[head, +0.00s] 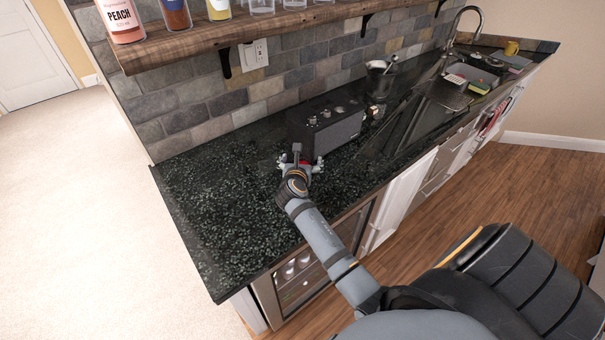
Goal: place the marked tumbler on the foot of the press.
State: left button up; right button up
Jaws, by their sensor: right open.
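My right gripper (299,158) is over the dark speckled counter (210,190), just in front of a black box-shaped radio or speaker (328,124). It is open, and I see nothing held in it. My own wrist hides part of the counter below it. Clear glasses (262,6) stand on the wooden shelf at the top, cut off by the picture edge; I see no mark on them. I cannot make out a press for certain. A dark bucket-like vessel (378,78) with a metal piece stands behind the radio. My left gripper is not in view.
The wooden shelf (200,42) with coloured jars, one labelled peach (121,20), overhangs the counter's back. A small coppery item (373,112) is right of the radio. A sink with a tap (455,35) is at the far end. The counter's left part is clear.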

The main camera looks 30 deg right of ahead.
jog(key=shift+w+d+f+b, duration=0.4)
jog(key=shift+w+d+f, duration=0.05)
jog(key=shift+w+f, duration=0.15)
jog(key=shift+w+d, duration=0.2)
jog(key=shift+w, duration=0.2)
jog(key=shift+r, duration=0.2)
jog(key=shift+c, duration=0.3)
jog(key=shift+s, duration=0.2)
jog(key=shift+c, duration=1.3)
jog(key=c, duration=1.4)
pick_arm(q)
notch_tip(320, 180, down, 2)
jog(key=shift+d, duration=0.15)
pick_arm(e)
jog(key=shift+o, duration=0.2)
